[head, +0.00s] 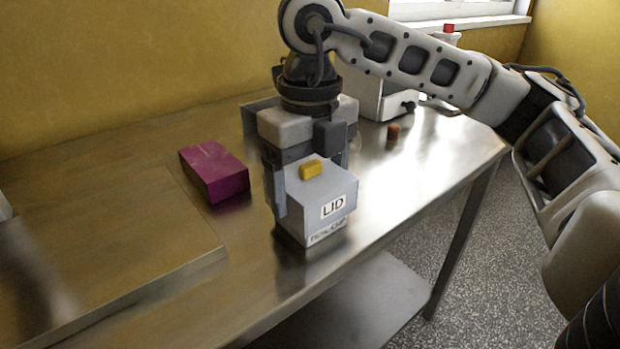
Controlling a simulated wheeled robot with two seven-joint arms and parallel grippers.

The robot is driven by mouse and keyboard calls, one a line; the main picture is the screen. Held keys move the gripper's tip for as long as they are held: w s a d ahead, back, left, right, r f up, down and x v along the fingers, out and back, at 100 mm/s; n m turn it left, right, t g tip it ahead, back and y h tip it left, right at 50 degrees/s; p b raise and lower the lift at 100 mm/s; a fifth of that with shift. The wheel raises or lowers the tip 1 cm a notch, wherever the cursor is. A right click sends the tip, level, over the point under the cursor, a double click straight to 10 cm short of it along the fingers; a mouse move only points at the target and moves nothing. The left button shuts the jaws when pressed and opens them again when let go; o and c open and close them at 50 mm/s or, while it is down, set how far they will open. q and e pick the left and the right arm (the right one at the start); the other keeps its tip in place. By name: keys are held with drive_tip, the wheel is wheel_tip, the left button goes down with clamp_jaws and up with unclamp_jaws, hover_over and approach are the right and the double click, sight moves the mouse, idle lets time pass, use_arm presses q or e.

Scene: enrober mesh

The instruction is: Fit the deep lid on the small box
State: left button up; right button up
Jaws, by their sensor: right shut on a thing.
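The deep lid (308,196) is a pale grey-blue block marked "LID", with a yellow piece (311,169) on its top. The small box (327,233) shows below it as a low band with a printed white label, near the table's front edge. The lid sits over the box, roughly in line with it. I cannot tell whether it is fully seated. My right gripper (312,190) points down and is shut on the lid, with one finger along its left side. The other finger is partly hidden behind the lid. My left gripper is not in view.
A magenta box (214,171) lies on the metal table to the left. A raised flat board (110,255) covers the table's left part. A white machine (378,98) and a small red-brown object (393,131) stand at the back right. The table between magenta box and lid is clear.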

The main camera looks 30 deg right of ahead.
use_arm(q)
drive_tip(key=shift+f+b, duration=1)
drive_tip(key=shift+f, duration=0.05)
use_arm(e)
drive_tip(key=shift+f, duration=1.25)
drive_tip(key=o, duration=0.9)
wheel_tip(320, 180, up, 9)
drive_tip(key=p, duration=0.3)
drive_tip(key=shift+r, duration=0.2)
wheel_tip(320, 180, up, 6)
drive_tip(key=p, duration=0.2)
drive_tip(key=shift+f+p, duration=0.1)
drive_tip(key=shift+p, duration=0.2)
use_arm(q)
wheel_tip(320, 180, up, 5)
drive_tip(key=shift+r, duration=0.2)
use_arm(e)
drive_tip(key=shift+r, duration=0.45)
